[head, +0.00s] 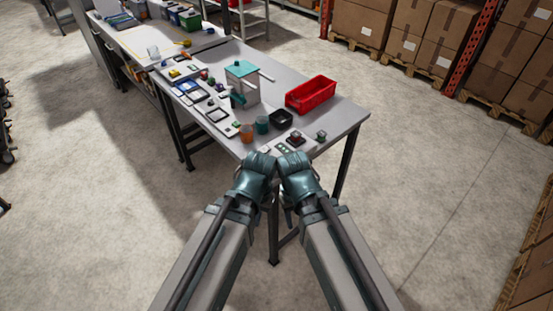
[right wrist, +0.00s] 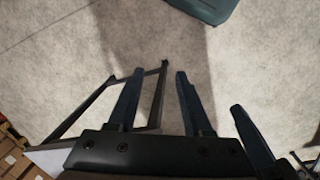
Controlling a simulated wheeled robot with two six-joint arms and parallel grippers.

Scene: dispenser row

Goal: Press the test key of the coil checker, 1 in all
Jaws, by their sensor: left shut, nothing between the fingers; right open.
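The coil checker is not clear to me: several small devices lie at the near end of the table, among them a dark one with a reddish face (head: 296,139), a pale one with greenish spots (head: 283,149) and a small grey one (head: 321,136). Their keys are too small to make out. My left gripper (head: 256,168) and right gripper (head: 297,170) hang side by side at the table's near edge, short of these devices. The left is shut and empty.
A red bin (head: 311,95) stands at the table's right side. A black tray (head: 281,119), an orange cup (head: 246,133) and a green cup (head: 262,125) stand behind the small devices. A grey box with a teal top (head: 242,84) stands farther back.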

